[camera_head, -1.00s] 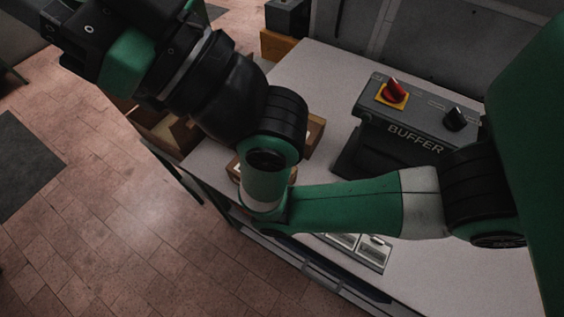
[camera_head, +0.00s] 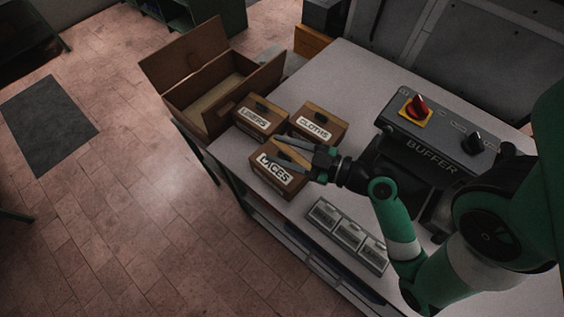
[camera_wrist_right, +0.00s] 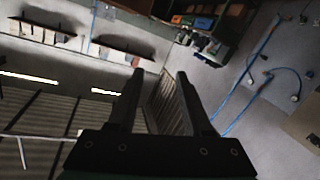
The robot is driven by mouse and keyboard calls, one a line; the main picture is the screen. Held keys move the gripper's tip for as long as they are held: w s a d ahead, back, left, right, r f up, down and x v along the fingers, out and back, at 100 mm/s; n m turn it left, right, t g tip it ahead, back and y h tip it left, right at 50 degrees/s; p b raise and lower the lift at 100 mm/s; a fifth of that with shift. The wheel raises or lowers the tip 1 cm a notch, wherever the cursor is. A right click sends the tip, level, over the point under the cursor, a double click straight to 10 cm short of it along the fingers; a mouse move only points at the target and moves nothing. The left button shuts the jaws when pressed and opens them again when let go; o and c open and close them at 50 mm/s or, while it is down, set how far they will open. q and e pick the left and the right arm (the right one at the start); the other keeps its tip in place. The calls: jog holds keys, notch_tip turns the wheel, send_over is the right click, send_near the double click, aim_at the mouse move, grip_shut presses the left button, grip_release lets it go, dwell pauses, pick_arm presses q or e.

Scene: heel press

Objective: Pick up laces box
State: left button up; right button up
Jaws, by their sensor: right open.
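The laces box (camera_head: 269,183) is a small brown box with a white LACES label, near the table's left front edge in the head view. My right gripper (camera_head: 277,147) reaches in from the right, its two fingers apart and pointing left over the box's top. They hide part of the top, and I cannot tell how high above it they are. In the right wrist view the gripper (camera_wrist_right: 155,78) shows both fingers apart with nothing held between them. The laces box cannot be made out there. My left gripper is not in view.
The liners box (camera_head: 259,119) and cloths box (camera_head: 317,124) stand close behind the laces box. A larger open brown crate (camera_head: 217,95) is at the table's left end. A grey tray (camera_head: 347,236) lies at the front. The BUFFER unit (camera_head: 430,140) stands to the right.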

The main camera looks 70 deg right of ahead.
aim_at(287, 158)
jog(key=s+f+m+g+h+p, duration=0.2)
jog(key=s+f+m+g+h, duration=0.15)
jog(key=s+f+m, duration=0.5)
jog(key=shift+n+g, duration=0.25)
jog(key=shift+n, duration=0.5)
jog(key=w+d+p, duration=0.2)
jog(key=w, duration=0.1)
jog(key=shift+w+d+f, duration=0.15)
jog(key=shift+d, duration=0.2)
jog(key=shift+w+d+f+h, duration=0.1)
jog(key=shift+w+f+h, duration=0.05)
jog(key=shift+h, duration=0.1)
jog(key=shift+w+p, duration=0.3)
jog(key=x, duration=0.4)
jog(key=shift+w+f, duration=0.15)
jog(key=shift+w, duration=0.2)
grip_shut()
jog(key=shift+p, duration=0.3)
